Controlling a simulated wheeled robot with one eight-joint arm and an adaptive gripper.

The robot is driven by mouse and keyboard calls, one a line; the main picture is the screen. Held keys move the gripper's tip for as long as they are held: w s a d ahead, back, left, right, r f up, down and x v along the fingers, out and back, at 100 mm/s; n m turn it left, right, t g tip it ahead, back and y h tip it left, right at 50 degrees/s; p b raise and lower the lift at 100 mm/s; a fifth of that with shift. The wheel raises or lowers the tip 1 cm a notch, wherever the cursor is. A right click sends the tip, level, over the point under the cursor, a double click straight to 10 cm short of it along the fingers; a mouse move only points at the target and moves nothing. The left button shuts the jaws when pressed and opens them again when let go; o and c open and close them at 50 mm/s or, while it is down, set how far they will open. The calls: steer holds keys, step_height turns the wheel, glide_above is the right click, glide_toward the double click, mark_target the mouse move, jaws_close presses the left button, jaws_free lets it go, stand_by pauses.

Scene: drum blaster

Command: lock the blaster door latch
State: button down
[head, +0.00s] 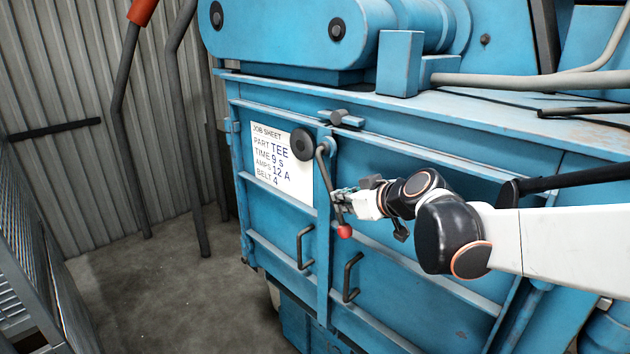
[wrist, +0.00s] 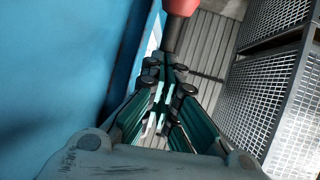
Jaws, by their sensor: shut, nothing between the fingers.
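The blaster door latch is a grey lever (head: 331,185) with a red knob (head: 344,231) at its lower end. It hangs down, slightly tilted, from a pivot beside a black round disc (head: 302,145) near the seam of the two blue doors (head: 385,290). My gripper (head: 340,198) is at the lever's lower half, above the red knob. In the wrist view the fingers (wrist: 165,88) are shut with nothing between them, and the red knob (wrist: 182,6) and dark rod (wrist: 172,36) show just beyond them. I cannot tell whether they touch the lever.
A small bolt with a grey knob (head: 340,117) sits above the doors. Two dark handles (head: 303,248) (head: 350,278) stick out below the lever. A job sheet (head: 282,163) is on the left door. Metal mesh racks (head: 30,270) stand left. The floor (head: 170,290) between is clear.

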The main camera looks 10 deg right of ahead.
mark_target(334, 203)
steer(key=shift+w+a+f+t+y+b, duration=0.25)
steer(key=shift+f+t+b, duration=0.15)
steer(key=shift+b, duration=0.2)
steer(key=shift+w+a+f+t+y+b, duration=0.1)
steer(key=shift+a+f+t+y+b, duration=0.15)
steer(key=shift+f+b, duration=0.3)
steer(key=shift+w+a+f+t+b, duration=0.3)
steer(key=shift+w+a+t+b, duration=0.05)
steer(key=shift+w+t+b, duration=0.4)
steer(key=shift+w+a+f+b, duration=0.15)
steer(key=shift+w+a+b, duration=0.25)
steer(key=shift+w+b, duration=0.15)
steer(key=shift+w+a+f+b, duration=0.15)
steer(key=shift+w+a+b, duration=0.3)
steer(key=shift+b, duration=0.1)
steer(key=shift+y, duration=0.3)
